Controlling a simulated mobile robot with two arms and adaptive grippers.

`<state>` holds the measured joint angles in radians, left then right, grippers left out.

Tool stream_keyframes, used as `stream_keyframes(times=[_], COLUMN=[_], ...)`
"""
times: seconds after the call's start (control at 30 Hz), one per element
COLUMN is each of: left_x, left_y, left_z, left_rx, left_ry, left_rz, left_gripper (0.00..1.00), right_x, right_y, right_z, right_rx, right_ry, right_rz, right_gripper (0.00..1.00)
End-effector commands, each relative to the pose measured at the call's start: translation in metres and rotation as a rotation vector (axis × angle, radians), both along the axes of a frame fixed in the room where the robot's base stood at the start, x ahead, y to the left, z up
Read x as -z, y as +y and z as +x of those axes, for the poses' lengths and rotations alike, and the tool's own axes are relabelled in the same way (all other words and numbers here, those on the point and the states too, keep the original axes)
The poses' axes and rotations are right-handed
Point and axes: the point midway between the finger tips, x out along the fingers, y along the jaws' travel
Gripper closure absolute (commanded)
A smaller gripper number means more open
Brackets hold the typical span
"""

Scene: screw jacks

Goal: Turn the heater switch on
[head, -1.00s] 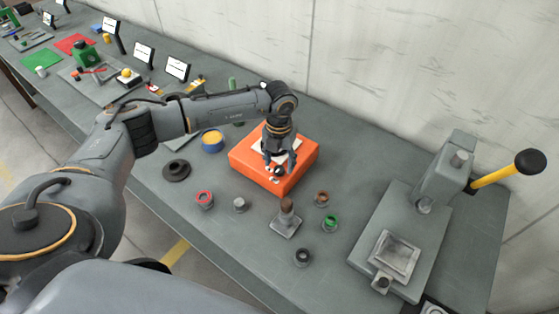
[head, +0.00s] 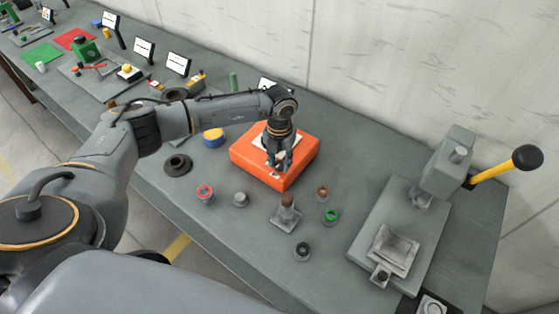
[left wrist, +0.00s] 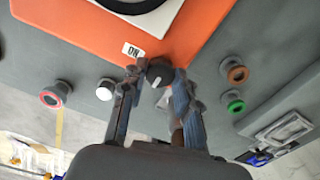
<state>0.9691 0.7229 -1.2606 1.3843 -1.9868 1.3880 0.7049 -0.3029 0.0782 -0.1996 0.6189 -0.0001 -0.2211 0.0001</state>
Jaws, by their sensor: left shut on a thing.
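The heater is an orange box (head: 240,158) on the workbench, with a white-edged plate on top. In the left wrist view its orange face (left wrist: 85,35) carries a white "ON" label (left wrist: 132,50). The switch is a round black knob (left wrist: 159,73) with a pale pointer mark, near the heater's edge beside the label. My left gripper (head: 278,168) is over the heater's front part, pointing down. In the left wrist view its fingers (left wrist: 157,80) are shut on the knob, one on each side. The fingers largely hide the knob in the head view. My right gripper is out of view.
Several small round parts, including a red-ringed one (head: 205,193) and a green one (head: 331,216), stand in front of the heater. A grey press (head: 440,170) with a yellow lever (head: 493,170) stands at the right.

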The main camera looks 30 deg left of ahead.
Motion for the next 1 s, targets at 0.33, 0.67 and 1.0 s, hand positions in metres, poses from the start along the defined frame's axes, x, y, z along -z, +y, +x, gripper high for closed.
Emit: stream_keyframes(times=[0.33,0.67,1.0], left_x=[0.004,0.005,0.005], left_y=[0.000,0.000,0.001], left_z=[0.001,0.001,0.001], left_rx=[0.159,0.461,0.784], left_ry=[-0.002,-0.003,-0.005], left_rz=[0.001,0.001,0.002], left_gripper=[1.00,1.00,1.00], right_x=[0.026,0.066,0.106], right_y=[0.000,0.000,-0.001], right_z=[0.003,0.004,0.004], right_rx=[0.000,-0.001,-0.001], right_ry=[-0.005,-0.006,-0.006], right_rz=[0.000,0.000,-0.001], right_gripper=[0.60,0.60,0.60])
